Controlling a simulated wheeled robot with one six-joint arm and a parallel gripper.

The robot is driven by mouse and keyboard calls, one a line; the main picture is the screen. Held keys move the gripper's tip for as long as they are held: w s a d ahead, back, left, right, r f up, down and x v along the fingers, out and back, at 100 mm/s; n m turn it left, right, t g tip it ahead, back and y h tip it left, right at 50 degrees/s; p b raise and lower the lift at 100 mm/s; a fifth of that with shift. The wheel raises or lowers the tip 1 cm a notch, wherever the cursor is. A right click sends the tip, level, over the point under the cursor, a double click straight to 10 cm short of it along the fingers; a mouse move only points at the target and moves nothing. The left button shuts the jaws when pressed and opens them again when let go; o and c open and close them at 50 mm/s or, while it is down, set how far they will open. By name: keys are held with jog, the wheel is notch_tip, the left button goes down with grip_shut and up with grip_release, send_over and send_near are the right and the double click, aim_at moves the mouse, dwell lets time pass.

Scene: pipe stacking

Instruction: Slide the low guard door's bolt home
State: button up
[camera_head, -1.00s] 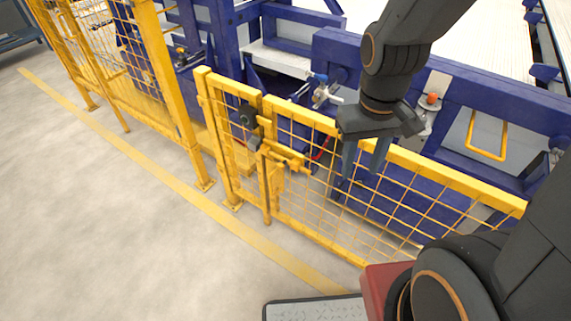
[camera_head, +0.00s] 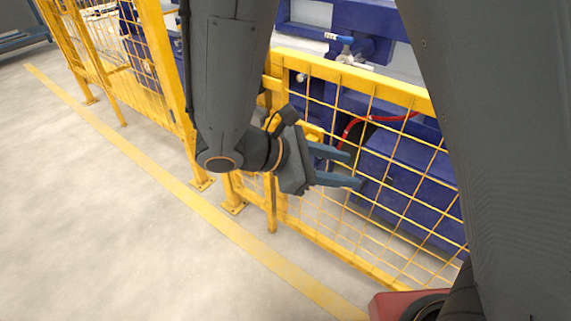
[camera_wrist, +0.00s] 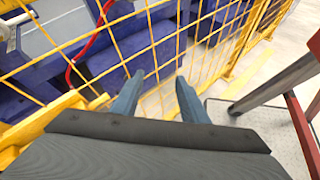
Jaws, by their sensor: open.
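The low guard door (camera_head: 350,77) is a yellow frame with wire mesh, standing upright in the middle of the head view. Its mesh also fills much of the wrist view (camera_wrist: 150,40). My gripper (camera_head: 354,170) is open and empty at the door's latch side, with its two blue-grey fingers pointing right along the mesh. The fingers also show apart in the wrist view (camera_wrist: 160,76). A yellow part of the latch (camera_head: 313,132) shows just above the fingers. My wrist and arm hide most of the bolt, so how far it is slid cannot be told.
Behind the mesh stand blue machinery (camera_head: 410,175) and a red hose (camera_head: 352,125). A taller yellow fence (camera_head: 105,50) stands at the left. A yellow floor line (camera_head: 140,155) runs along the fence, with clear pale floor in front.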

jog(key=w+a+f+n+t+b, duration=0.3)
jog(key=a+n+t+b, duration=0.15)
jog(key=a, duration=0.35)
jog(key=w+a+f+n+t+b, duration=0.35)
jog(key=a+t+b, duration=0.25)
jog(key=a, duration=0.2)
jog(key=b+x, duration=0.1)
jog(key=x, duration=0.6)
jog(key=shift+w+d+r, duration=0.2)
jog(key=shift+w+r, duration=0.1)
jog(key=shift+w, duration=0.05)
grip_shut()
